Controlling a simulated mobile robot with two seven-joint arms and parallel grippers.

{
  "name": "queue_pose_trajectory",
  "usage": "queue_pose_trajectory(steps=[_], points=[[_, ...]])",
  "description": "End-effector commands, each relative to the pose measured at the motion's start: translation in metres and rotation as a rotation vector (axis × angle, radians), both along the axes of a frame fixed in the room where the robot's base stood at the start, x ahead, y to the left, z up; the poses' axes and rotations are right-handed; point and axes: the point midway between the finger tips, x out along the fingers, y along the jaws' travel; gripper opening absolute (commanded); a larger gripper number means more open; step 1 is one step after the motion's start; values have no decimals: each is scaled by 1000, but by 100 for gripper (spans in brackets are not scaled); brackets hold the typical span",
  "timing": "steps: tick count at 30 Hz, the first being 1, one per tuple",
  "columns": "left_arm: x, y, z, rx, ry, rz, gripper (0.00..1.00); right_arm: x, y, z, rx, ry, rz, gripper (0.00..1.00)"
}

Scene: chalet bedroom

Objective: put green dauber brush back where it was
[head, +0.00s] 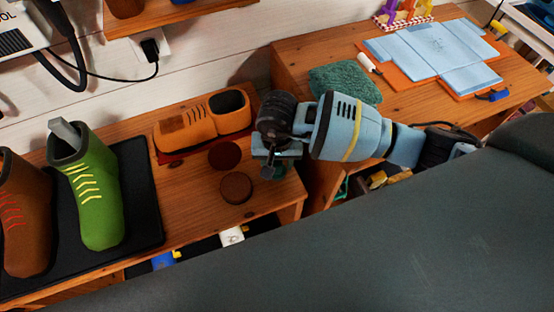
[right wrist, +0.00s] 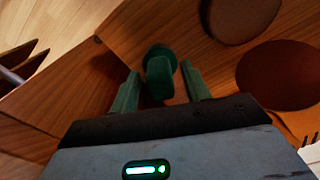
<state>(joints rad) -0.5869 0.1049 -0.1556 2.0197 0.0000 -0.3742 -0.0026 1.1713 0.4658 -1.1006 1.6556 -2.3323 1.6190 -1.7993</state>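The green dauber brush (right wrist: 159,78) shows in the right wrist view, with a round part and a narrower block towards me. It lies between the two fingers of my right gripper (right wrist: 161,92), with a visible gap on each side. The fingers look apart and not closed on it. In the head view my right gripper (head: 276,168) points down over the right end of the wooden bench (head: 180,215). It mostly hides the brush there. I cannot tell whether the brush touches the bench. My left gripper is not in view.
Two round brown discs, one reddish (head: 224,155) and one brown (head: 236,187), lie left of the gripper. A green boot (head: 97,200) and brown boot (head: 28,225) stand on a black mat (head: 143,200). A green cloth (head: 343,83) lies on the right desk.

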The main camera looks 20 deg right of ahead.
Motion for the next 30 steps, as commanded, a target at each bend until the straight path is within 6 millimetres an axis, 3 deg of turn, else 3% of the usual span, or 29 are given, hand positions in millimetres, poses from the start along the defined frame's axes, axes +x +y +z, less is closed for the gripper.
queue_pose_trajectory(steps=[11,24,30], points=[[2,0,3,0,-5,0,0,1,0,12,1,-4,0,47],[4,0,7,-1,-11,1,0,-2,1,95,-1,-4,1,47],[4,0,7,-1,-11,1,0,-3,1,117,1,-1,1,47]])
